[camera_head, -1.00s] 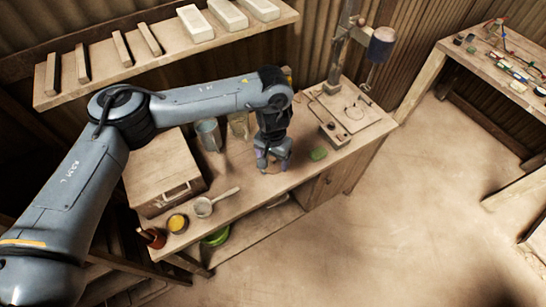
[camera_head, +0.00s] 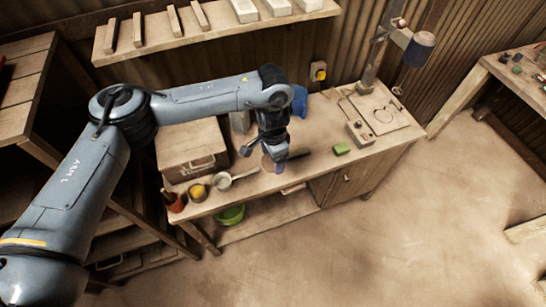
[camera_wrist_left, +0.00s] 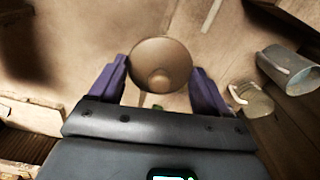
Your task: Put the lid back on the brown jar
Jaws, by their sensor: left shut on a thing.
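My left gripper (camera_head: 275,165) is over the front middle of the workbench, its fingers low. In the left wrist view its purple fingers (camera_wrist_left: 158,90) stand on either side of a round brown disc with a small central knob, which looks like the lid (camera_wrist_left: 160,58). The gripper is shut on it. In the head view the lid's tan edge (camera_head: 267,163) shows beside the fingers. I cannot make out the brown jar clearly; my arm and gripper may hide it. My right gripper is not in view.
A grey metal cup (camera_head: 240,122) stands behind the gripper. A green sponge (camera_head: 341,149) and a press (camera_head: 368,85) are right.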

